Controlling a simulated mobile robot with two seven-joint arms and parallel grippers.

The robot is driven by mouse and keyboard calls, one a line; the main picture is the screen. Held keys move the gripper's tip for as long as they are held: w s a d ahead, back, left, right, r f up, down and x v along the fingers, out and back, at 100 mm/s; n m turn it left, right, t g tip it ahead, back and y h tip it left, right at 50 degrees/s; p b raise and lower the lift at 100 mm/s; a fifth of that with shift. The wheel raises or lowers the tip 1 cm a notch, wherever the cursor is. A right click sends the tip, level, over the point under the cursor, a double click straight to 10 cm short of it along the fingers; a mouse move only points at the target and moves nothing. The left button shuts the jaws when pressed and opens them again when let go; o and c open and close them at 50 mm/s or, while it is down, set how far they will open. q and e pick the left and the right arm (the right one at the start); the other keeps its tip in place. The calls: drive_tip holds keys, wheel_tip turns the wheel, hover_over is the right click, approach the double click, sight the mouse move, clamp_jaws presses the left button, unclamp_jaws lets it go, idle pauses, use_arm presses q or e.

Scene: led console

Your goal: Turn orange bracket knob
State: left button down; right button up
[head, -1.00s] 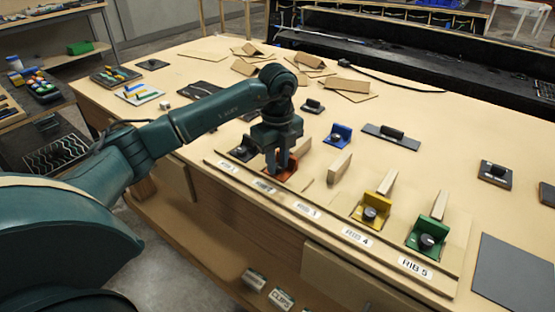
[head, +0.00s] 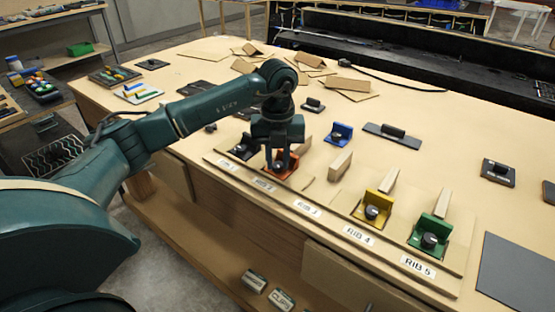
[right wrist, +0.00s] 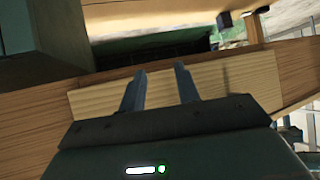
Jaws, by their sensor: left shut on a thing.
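The orange bracket (head: 290,168) stands on the console board behind the second label, in the row of brackets. My left gripper (head: 277,164) points down at it from above, and its fingers are shut on the bracket's knob. The knob itself is hidden by the fingers. My right gripper (right wrist: 160,70) shows in the right wrist view with its two fingers apart and nothing between them. It is away from the orange bracket, in front of a pale wooden surface.
Beside the orange bracket stand a black bracket (head: 243,149) on the left and a wooden rib (head: 340,165) on the right. Blue (head: 340,133), yellow (head: 375,205) and green (head: 431,233) brackets stand farther right. A grey mat (head: 515,270) lies at the right.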

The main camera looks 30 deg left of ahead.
use_arm(q)
drive_tip(key=shift+m, duration=1)
drive_tip(key=m+b, duration=0.1)
drive_tip(key=m, duration=0.2)
drive_tip(key=shift+m, duration=0.3)
drive_tip(key=m, duration=0.3)
drive_tip(key=shift+m+b, duration=0.3)
drive_tip(key=shift+b, duration=0.1)
drive_tip(key=m+b, duration=0.1)
drive_tip(key=m, duration=0.4)
drive_tip(key=shift+w+r, duration=0.1)
drive_tip(key=shift+r, duration=0.05)
drive_tip(key=m, duration=0.4)
drive_tip(key=m+b, duration=0.1)
drive_tip(key=m, duration=0.1)
drive_tip(key=shift+m, duration=0.4)
drive_tip(key=m, duration=0.4)
drive_tip(key=shift+r+m+b, duration=0.1)
drive_tip(key=shift+m+b, duration=0.3)
drive_tip(key=shift+m, duration=1.4)
use_arm(e)
drive_tip(key=shift+w+a+f+t+y, duration=0.3)
drive_tip(key=shift+w+a+f+y, duration=0.1)
drive_tip(key=shift+w+a+f, duration=0.15)
drive_tip(key=shift+s, duration=0.1)
